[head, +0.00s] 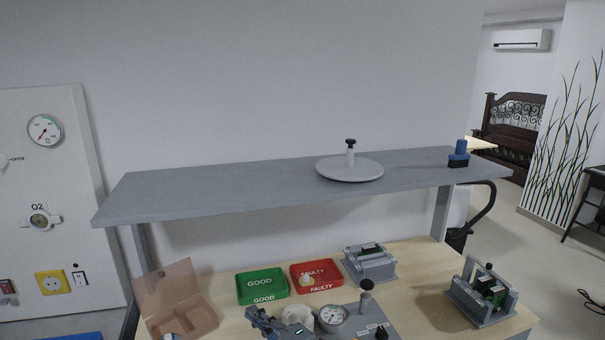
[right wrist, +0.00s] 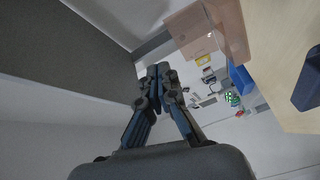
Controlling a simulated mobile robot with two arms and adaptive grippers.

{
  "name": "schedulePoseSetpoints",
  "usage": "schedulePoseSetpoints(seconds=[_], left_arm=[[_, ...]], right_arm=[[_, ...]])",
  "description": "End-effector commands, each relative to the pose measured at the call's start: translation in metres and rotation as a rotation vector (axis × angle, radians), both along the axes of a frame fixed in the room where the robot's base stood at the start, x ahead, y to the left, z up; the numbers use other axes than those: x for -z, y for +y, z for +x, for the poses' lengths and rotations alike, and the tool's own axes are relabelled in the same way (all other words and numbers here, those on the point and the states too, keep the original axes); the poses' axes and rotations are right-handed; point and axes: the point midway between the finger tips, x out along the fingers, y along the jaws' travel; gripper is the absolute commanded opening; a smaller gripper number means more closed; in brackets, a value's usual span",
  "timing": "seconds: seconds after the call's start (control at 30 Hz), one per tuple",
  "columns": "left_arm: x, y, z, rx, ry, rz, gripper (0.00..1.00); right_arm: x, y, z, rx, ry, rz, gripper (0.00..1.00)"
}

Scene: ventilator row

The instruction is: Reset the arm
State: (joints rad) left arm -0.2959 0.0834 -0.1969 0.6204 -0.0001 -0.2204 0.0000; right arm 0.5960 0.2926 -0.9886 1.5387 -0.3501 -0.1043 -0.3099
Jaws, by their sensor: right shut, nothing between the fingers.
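My right gripper (head: 256,316) shows at the bottom edge of the head view, over the front of the wooden table, left of a round gauge. In the right wrist view, its two fingers (right wrist: 158,70) meet at the tips with nothing between them. Most of my right arm is out of the head view. My left gripper is not in view.
A grey shelf (head: 240,188) spans above the table (head: 425,262), bearing a round plate with a knob (head: 349,170) and a blue item (head: 459,155). Below are a green GOOD tray (head: 262,299), a red FAULTY tray (head: 338,282), an open box (head: 165,290) and fixtures (head: 482,295).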

Motion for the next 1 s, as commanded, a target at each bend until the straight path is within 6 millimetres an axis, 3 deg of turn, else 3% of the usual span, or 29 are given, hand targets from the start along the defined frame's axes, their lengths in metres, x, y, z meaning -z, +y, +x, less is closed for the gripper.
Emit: schedulePoseSetpoints(seconds=[0.17,0.27,0.37,0.47,0.6,0.7,1.0], left_arm=[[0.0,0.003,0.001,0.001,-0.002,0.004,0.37],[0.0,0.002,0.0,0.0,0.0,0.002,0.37],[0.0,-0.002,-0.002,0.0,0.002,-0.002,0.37],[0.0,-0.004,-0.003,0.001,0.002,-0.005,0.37],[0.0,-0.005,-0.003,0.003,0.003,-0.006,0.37],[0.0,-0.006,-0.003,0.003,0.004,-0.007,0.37],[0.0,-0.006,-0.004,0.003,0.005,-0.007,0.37]], right_arm=[[0.015,-0.022,-0.012,0.14,0.18,0.112,0.0],[0.029,-0.045,-0.022,0.25,0.32,0.189,0.0],[0.052,-0.079,-0.041,0.395,0.507,0.277,0.0],[0.081,-0.122,-0.071,0.56,0.715,0.358,0.0],[0.124,-0.185,-0.134,0.799,1.004,0.44,0.0],[0.144,-0.219,-0.179,0.938,1.161,0.47,0.0],[0.166,-0.275,-0.278,1.196,1.429,0.49,0.0]])
